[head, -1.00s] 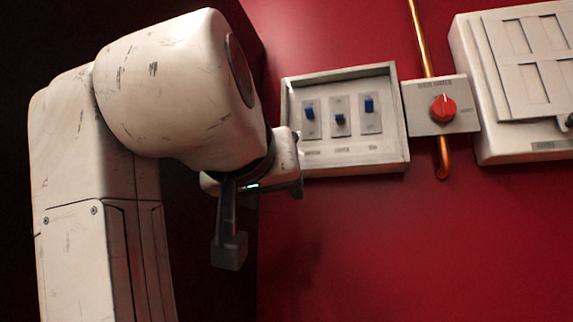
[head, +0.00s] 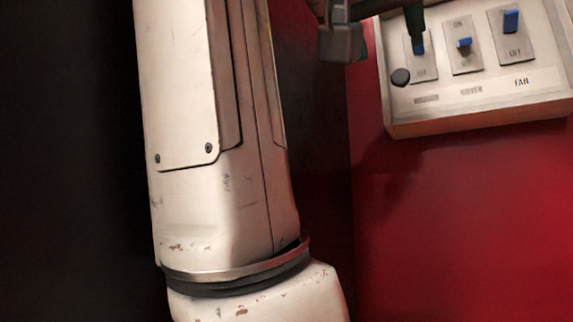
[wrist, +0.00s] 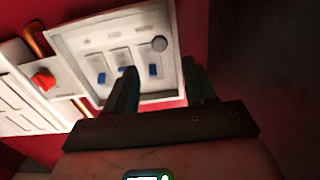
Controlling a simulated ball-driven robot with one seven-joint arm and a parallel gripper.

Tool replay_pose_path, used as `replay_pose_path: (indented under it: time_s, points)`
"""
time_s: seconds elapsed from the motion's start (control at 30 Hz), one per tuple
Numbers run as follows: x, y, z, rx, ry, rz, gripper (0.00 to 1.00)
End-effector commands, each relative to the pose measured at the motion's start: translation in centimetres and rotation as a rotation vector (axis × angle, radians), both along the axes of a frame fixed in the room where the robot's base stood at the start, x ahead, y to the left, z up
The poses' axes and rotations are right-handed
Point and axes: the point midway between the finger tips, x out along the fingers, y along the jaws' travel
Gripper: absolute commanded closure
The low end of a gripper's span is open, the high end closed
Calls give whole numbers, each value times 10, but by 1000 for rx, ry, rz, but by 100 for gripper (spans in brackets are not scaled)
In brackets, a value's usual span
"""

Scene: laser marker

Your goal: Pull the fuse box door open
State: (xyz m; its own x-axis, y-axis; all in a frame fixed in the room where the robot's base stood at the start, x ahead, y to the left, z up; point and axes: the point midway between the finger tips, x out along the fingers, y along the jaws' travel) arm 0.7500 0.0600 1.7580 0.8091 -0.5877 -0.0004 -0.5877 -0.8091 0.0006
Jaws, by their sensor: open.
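A pale box with three blue switches (head: 482,122) is on the red wall at the upper right of the head view, its top cut off. It also shows in the wrist view (wrist: 184,92). A round dark knob (head: 400,77) is at its lower left corner; I cannot tell whether it sits on a clear door. My gripper (wrist: 160,68) is open and empty. In the wrist view the knob (wrist: 159,43) appears between and beyond its fingertips. In the head view one finger overlaps the left switch; contact cannot be told.
A red dial (wrist: 43,80) on a plate and a copper pipe (wrist: 38,44) are beside the switch box in the wrist view. A larger pale panelled box (wrist: 18,105) is at the left edge. The red wall below the switch box (head: 460,220) is clear.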

Motion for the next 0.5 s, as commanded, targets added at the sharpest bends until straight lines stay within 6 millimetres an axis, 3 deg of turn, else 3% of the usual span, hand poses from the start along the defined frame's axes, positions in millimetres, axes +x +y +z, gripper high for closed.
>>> replay_pose_path:
  time_s: [0.5]
  points:
    - [69,-50,2,-2,3,-2,46]
